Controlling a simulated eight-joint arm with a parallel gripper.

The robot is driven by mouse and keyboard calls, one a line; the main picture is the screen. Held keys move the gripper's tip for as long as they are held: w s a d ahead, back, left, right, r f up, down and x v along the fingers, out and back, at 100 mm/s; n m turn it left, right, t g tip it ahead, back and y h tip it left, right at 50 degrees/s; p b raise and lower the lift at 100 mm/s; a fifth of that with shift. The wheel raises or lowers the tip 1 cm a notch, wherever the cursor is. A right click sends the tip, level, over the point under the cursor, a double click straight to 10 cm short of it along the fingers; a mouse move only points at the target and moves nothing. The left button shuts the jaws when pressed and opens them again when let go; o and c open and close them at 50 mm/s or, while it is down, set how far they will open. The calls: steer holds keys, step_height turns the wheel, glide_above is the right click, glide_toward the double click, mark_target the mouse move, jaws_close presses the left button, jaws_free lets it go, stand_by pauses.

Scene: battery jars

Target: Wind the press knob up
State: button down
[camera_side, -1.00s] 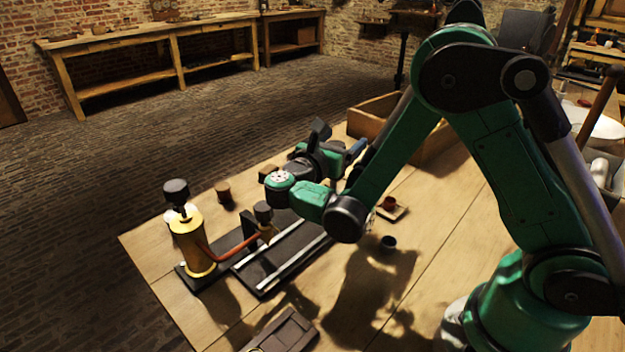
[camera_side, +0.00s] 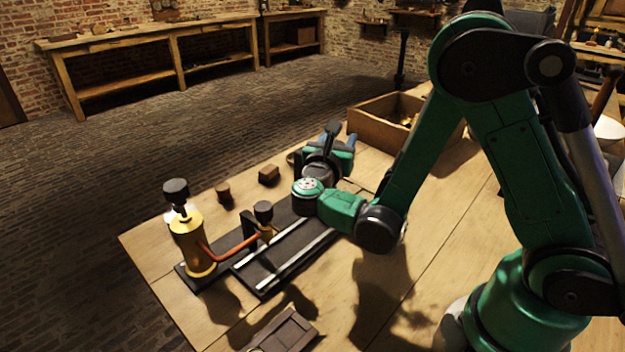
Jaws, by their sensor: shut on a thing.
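My gripper (camera_side: 338,146) is at the far end of the black base plate, at the right of the rig. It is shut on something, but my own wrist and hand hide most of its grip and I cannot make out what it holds. A dark upright piece (camera_side: 333,128) shows at the hand; I cannot tell whether it is the press knob. A brass cylinder (camera_side: 192,245) with a black knob (camera_side: 176,190) stands at the left end. A copper pipe (camera_side: 228,255) runs from it to a small fitting with a second black knob (camera_side: 263,209).
Two small brown blocks (camera_side: 223,192) (camera_side: 268,175) stand behind the rig. A wooden crate (camera_side: 375,126) stands at the back right. A dark flat panel (camera_side: 287,333) lies at the front edge. Bare tabletop lies right of the rails (camera_side: 290,262).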

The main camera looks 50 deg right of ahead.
steer(key=shift+c, duration=1.7)
jaws_free()
steer(key=v, duration=0.3)
steer(key=shift+w, duration=0.15)
step_height(320, 180, up, 6)
steer(key=shift+f, duration=0.25)
steer(key=shift+r, duration=0.8)
